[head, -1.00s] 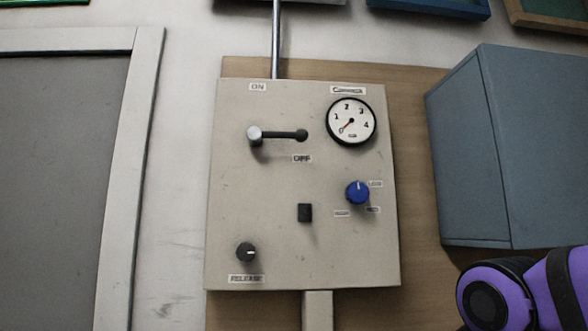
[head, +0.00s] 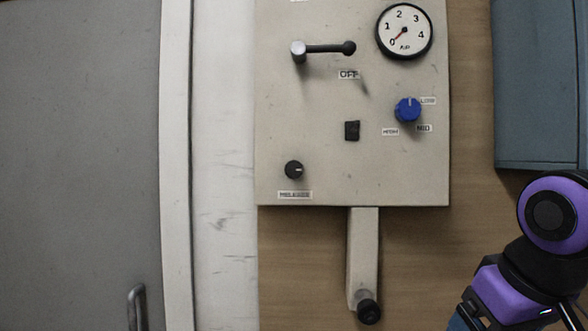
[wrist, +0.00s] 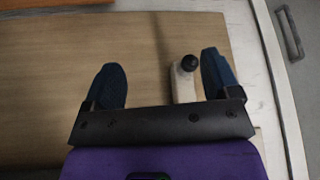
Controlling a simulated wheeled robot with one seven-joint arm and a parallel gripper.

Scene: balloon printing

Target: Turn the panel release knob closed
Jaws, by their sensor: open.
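The release knob (head: 294,170) is a small black round knob at the lower left of the beige panel (head: 330,185), above its label (head: 295,195). It does not show clearly in the wrist view. My gripper (wrist: 165,82) is open, with two dark blue fingers spread apart and nothing held between them. In the wrist view a beige arm with a black round end (wrist: 190,63) shows between the fingers, nearer the right one; I cannot tell how far beyond them it lies. In the head view my purple arm is at the lower right, away from the release knob, and the gripper's fingertips are out of frame.
The panel also carries a lever (head: 325,48), a gauge (head: 404,32) reading near 0, a blue knob (head: 407,110) and a black switch (head: 352,131). A beige nozzle arm (head: 363,255) hangs below. A grey-blue box (head: 540,85) is at right, a grey door (head: 80,160) at left.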

